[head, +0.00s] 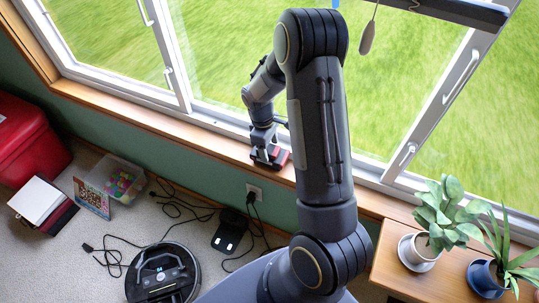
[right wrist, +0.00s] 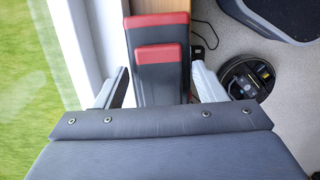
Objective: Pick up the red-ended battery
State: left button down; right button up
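The red-ended battery (right wrist: 159,75) is a dark grey block with a red end and a red raised patch. In the right wrist view it lies between the fingers of my right gripper (right wrist: 160,82), with its red end pointing away from the wrist. The fingers are spread, one on each side, with narrow gaps to it. In the head view my right gripper (head: 265,154) is low over the wooden window sill, and the red of the battery (head: 284,157) shows beside it. The gripper hides most of the battery there. My left gripper is not in view.
The window sill (head: 205,136) is narrow, with the window frame close behind. Below are a robot vacuum (head: 163,274), a black charger with cables (head: 229,232), a clear toy bin (head: 120,180) and a red box (head: 25,140). Potted plants stand on a wooden table (head: 448,278) at right.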

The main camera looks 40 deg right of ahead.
grip_shut()
dwell(0.4)
